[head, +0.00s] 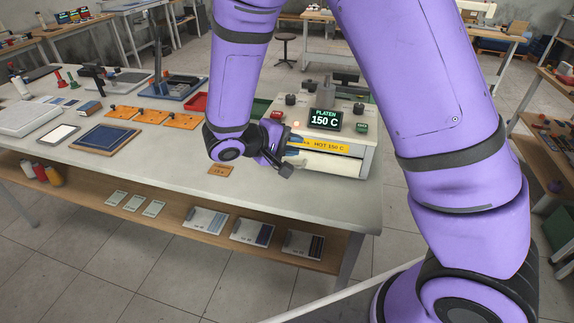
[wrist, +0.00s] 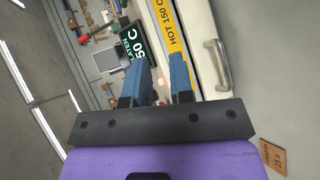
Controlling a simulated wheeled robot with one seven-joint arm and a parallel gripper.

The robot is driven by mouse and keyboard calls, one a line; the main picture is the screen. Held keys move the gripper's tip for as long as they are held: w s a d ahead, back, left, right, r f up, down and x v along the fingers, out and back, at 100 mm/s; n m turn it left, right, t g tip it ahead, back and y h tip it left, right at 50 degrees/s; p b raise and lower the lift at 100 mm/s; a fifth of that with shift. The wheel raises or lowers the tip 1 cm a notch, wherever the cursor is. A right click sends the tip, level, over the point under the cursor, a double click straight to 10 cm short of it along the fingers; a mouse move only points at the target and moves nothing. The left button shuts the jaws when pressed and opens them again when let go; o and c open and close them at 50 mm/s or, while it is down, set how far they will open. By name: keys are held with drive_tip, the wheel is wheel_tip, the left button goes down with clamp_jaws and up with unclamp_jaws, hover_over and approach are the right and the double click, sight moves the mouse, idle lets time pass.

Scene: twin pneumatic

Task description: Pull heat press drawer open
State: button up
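The heat press (head: 345,125) stands at the right end of the long table, with a screen (head: 325,119) reading PLATEN 150 C. Its pale drawer front (head: 335,165) lies below the yellow HOT 150 C strip (head: 328,147) and looks closed. In the wrist view a grey bar handle (wrist: 222,66) stands out from the pale front. My gripper (wrist: 161,62) has its two blue fingers apart with nothing held between them. They point toward the yellow strip, to the left of the handle and apart from it. In the head view my gripper (head: 294,142) is at the press front, partly hiding its left side.
A small brown card (head: 221,169) lies on the table in front of the press. A lower shelf (head: 180,209) holds several flat panels. The tabletop directly before the press is mostly clear.

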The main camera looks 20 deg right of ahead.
drive_tip(key=a+f+n+t, duration=0.1)
drive_tip(key=a+f+t, duration=0.1)
drive_tip(key=f, duration=0.1)
drive_tip(key=w+a+f+n+t, duration=0.1)
drive_tip(key=a+f+t, duration=0.1)
drive_tip(key=f, duration=0.2)
drive_tip(key=w+a+f+n+t, duration=0.1)
drive_tip(key=a+f, duration=0.2)
drive_tip(key=f, duration=0.1)
drive_tip(key=shift+w+f+n+t+h, duration=0.2)
drive_tip(key=shift+n+t+h, duration=0.1)
drive_tip(key=shift+t+h, duration=0.1)
drive_tip(key=x, duration=1)
drive_tip(key=shift+w+d+f, duration=0.15)
drive_tip(key=shift+d, duration=0.05)
clamp_jaws()
